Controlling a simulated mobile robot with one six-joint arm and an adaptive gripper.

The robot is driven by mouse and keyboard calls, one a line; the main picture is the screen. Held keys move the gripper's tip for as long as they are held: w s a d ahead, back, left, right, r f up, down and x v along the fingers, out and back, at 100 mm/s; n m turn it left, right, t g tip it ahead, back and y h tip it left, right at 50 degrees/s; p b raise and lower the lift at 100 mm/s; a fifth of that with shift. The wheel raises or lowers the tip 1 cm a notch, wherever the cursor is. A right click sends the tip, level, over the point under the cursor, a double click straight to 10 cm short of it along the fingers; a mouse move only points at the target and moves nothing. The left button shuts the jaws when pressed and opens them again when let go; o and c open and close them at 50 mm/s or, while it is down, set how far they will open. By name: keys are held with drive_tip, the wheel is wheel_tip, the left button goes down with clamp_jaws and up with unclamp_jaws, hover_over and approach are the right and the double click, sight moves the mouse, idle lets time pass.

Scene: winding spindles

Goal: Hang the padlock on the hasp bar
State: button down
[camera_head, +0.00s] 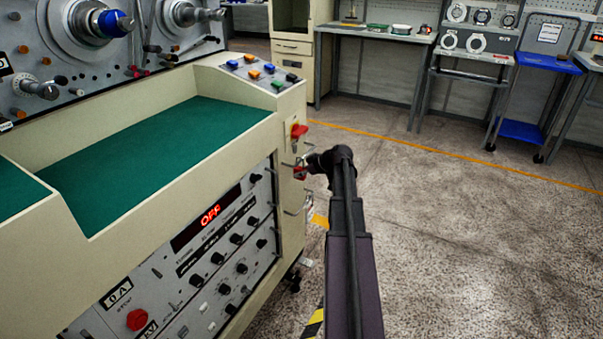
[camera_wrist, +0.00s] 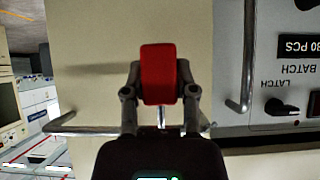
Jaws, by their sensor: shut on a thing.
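My gripper (camera_wrist: 159,80) is shut on the padlock, with a finger on each side of its red body (camera_wrist: 159,62). A short piece of the metal shackle (camera_wrist: 161,116) shows below the body; the rest is hidden by my gripper. A thin metal bar (camera_wrist: 80,130), which looks like the hasp bar, runs crosswise behind my fingers. I cannot tell whether the shackle is around it or only in front.
A metal handle (camera_wrist: 246,60) stands out from the panel at right in the wrist view. The cream machine cabinet (camera_head: 240,90) fills the left. Open floor (camera_head: 460,240) lies to the right.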

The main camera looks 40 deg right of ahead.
drive_tip(key=shift+c, duration=1.6)
unclamp_jaws()
